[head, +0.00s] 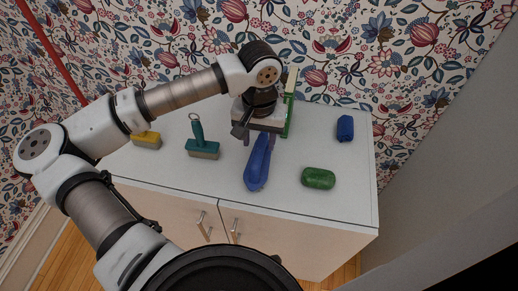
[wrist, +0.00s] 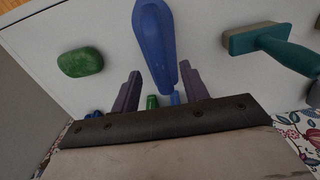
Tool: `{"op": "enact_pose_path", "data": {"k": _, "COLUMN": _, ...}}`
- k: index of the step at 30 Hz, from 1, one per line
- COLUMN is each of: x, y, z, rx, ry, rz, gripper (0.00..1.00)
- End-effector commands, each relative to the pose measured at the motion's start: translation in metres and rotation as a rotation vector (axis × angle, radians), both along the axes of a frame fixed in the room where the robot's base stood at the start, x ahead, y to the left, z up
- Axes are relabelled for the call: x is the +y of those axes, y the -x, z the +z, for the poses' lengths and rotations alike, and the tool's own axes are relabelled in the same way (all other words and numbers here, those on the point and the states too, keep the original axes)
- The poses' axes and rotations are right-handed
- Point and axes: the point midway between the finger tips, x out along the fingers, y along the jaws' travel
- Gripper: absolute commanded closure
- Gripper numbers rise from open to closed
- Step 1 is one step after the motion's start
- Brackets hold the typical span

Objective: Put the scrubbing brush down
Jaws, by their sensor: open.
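A long blue object (head: 257,165), which I take to be the scrubbing brush, lies on the white cabinet top (head: 225,185). Its bristles cannot be made out. In the wrist view the blue object (wrist: 155,38) narrows toward my gripper (wrist: 161,92), and its narrow end lies between the two purple fingers. The fingers are open, with a gap on each side. My gripper also shows in the head view (head: 262,137), above the far end of the object and partly hiding it. A teal brush-like tool (head: 203,148) with a tan underside and a ringed handle lies to the left.
A yellow sponge-like block (head: 147,140) lies at the left. A green oval bar (head: 318,178) and a small dark blue item (head: 345,128) lie at the right. A green upright thing (head: 289,105) stands behind my gripper, near the patterned wall.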

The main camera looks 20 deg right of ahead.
Motion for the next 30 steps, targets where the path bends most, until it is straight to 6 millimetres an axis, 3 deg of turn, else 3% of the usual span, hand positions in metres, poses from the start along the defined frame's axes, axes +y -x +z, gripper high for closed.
{"op": "enact_pose_path", "data": {"k": 9, "x": -0.001, "y": 0.0, "z": 0.058, "rx": -0.001, "ry": 0.0, "rz": -0.001, "gripper": 0.55}}
{"op": "enact_pose_path", "data": {"k": 15, "x": 0.0, "y": 0.001, "z": 0.072, "rx": 0.001, "ry": -0.001, "rz": -0.002, "gripper": 0.55}}
{"op": "enact_pose_path", "data": {"k": 23, "x": -0.004, "y": 0.004, "z": 0.074, "rx": 0.008, "ry": 0.023, "rz": 0.006, "gripper": 0.55}}
{"op": "enact_pose_path", "data": {"k": 26, "x": -0.024, "y": 0.019, "z": 0.089, "rx": 0.054, "ry": 0.155, "rz": 0.048, "gripper": 0.55}}
{"op": "enact_pose_path", "data": {"k": 29, "x": -0.055, "y": 0.051, "z": 0.129, "rx": 0.184, "ry": 0.415, "rz": 0.145, "gripper": 0.55}}
{"op": "enact_pose_path", "data": {"k": 30, "x": -0.065, "y": 0.066, "z": 0.155, "rx": 0.266, "ry": 0.541, "rz": 0.196, "gripper": 0.55}}
